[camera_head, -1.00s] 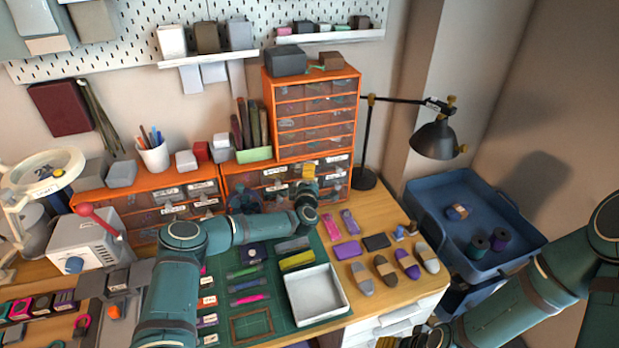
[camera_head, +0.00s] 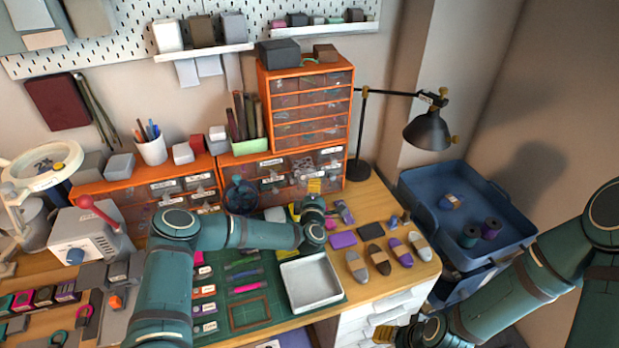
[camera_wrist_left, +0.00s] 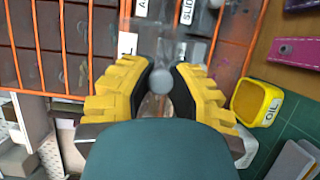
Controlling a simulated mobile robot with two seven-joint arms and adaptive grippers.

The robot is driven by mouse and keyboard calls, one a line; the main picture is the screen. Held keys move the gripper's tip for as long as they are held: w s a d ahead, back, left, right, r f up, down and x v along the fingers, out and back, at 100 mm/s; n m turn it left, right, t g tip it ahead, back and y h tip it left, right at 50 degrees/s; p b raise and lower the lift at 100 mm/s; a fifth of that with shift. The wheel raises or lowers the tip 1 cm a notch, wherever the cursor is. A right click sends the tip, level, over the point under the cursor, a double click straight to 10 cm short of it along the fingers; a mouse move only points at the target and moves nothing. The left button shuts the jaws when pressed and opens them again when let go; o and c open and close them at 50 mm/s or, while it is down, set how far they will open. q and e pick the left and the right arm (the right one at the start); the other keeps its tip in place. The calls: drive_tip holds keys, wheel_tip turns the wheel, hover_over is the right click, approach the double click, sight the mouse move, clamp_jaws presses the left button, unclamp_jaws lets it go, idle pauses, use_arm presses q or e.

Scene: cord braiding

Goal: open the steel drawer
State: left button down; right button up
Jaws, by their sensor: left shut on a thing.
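The low orange cabinet (camera_head: 221,172) has several clear-fronted drawers with white labels. My left gripper (camera_head: 314,187) is in front of its right part. In the left wrist view, the yellow fingers are shut on a round grey knob (camera_wrist_left: 161,81), one finger on each side. A clear drawer front behind the knob is mostly hidden by the gripper, and its label cannot be read, so I cannot tell if it is the steel one or how far out it is. My right gripper (camera_head: 405,335) is at the bottom edge, partly out of view; its fingers are unclear.
A taller orange drawer unit (camera_head: 307,105) stands on the cabinet. Below my left wrist are a white tray (camera_head: 311,282) and a green cutting mat (camera_head: 228,312). A yellow oil tin (camera_wrist_left: 257,102) is close to the right finger. A black lamp (camera_head: 428,130) stands at the right.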

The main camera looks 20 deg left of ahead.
use_arm(q)
drive_tip(key=shift+s+d, duration=0.4)
drive_tip(key=shift+s, duration=0.15)
drive_tip(key=c, duration=0.8)
unclamp_jaws()
drive_tip(key=v, duration=1.2)
drive_tip(key=shift+a, duration=0.1)
